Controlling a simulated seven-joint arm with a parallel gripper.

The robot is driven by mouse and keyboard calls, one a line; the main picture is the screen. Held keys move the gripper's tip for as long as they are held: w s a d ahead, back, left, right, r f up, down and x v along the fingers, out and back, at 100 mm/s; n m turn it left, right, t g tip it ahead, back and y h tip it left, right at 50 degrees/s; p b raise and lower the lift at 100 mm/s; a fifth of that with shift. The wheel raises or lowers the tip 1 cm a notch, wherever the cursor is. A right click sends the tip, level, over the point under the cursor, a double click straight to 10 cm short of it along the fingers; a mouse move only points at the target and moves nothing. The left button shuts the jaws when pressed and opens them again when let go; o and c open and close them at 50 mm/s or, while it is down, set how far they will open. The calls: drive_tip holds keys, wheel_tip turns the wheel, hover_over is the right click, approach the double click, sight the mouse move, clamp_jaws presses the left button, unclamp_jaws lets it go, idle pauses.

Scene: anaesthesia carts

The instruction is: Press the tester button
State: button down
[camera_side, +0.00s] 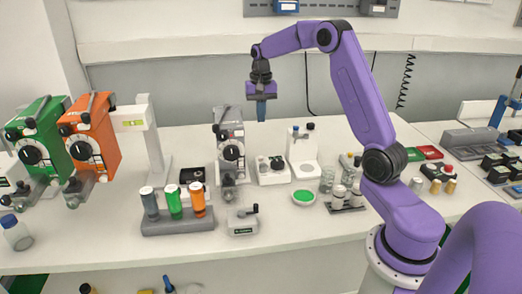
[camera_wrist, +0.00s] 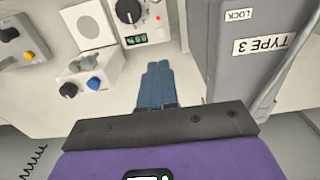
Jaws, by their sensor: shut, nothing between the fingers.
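My gripper (camera_side: 261,110) has its blue fingers together, pointing down and empty, high above the back of the counter. In the wrist view its fingertips (camera_wrist: 158,68) hang between a white box and a grey unit. The white box (camera_side: 272,170) has a round dial; in the wrist view the box (camera_wrist: 146,28) also shows a green-lit display and small red and white spots beside the dial. It may be the tester; no label is readable. I cannot tell which spot is its button. The fingers are apart from it.
The grey unit (camera_side: 229,150), marked TYPE 3 in the wrist view (camera_wrist: 235,60), stands close beside the box. A white stand (camera_side: 303,152) with two knobs is on its other side. Orange (camera_side: 92,140) and green (camera_side: 42,140) units stand left. Counter behind the box is clear.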

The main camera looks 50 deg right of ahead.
sight(262, 157)
wheel_tip(262, 157, down, 14)
drive_tip(key=shift+r, duration=0.15)
idle(0.4)
drive_tip(key=shift+s+f, duration=0.15)
drive_tip(key=shift+f, duration=1)
wheel_tip(262, 157, up, 15)
drive_tip(key=shift+w, duration=0.25)
idle(0.5)
